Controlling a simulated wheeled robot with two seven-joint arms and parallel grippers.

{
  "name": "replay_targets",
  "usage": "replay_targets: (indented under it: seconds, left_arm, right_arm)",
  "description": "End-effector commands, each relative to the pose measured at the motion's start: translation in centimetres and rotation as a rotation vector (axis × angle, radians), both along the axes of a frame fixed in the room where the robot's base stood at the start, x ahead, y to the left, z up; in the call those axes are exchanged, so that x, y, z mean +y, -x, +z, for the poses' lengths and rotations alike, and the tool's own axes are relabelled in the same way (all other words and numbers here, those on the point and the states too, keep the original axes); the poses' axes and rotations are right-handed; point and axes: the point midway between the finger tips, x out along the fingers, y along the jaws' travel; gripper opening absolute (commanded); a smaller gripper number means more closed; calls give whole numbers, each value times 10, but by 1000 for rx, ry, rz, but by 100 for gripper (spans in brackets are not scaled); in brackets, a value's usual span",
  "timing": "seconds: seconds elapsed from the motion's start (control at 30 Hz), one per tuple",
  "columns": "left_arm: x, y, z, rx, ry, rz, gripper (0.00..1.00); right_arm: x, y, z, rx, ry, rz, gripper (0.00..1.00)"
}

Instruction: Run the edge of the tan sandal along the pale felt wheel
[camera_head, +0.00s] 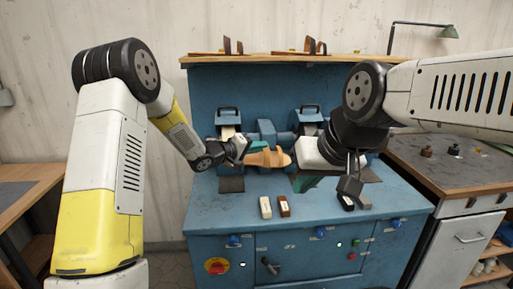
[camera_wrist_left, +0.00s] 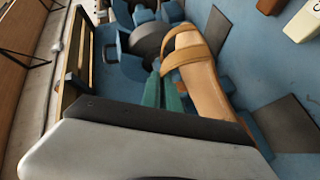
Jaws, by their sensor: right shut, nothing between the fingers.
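The tan sandal (camera_head: 270,159) is in front of the bench machine in the head view, its strap up. My left gripper (camera_head: 246,157) is shut on it from the left. In the left wrist view the sandal (camera_wrist_left: 205,88) lies against the green fingers (camera_wrist_left: 162,92); their tips are partly hidden. A pale patch under the left hood, just behind my left gripper, looks like the pale felt wheel (camera_head: 228,132), mostly covered. I cannot tell whether the sandal touches it. My right gripper (camera_head: 304,183) is shut and empty, low in front of the machine's right side.
A darker wheel (camera_wrist_left: 150,42) shows beyond the sandal in the left wrist view. A white block (camera_head: 265,208) and a brown block (camera_head: 284,206) lie on the blue bench (camera_head: 215,212). A shelf (camera_head: 280,59) runs above. A side table (camera_head: 425,158) stands right.

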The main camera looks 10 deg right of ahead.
Motion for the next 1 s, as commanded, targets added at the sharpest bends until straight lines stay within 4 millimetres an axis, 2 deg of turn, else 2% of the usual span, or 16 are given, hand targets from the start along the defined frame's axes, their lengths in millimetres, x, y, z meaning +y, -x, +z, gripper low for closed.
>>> replay_targets:
  seconds: [0.37,1.0]
  left_arm:
    - [2,-1,1,-3,0,2,0]
    - [18,1,2,-3,1,1,0]
  right_arm:
    - [0,0,0,0,0,0,0]
    - [0,0,0,0,0,0,0]
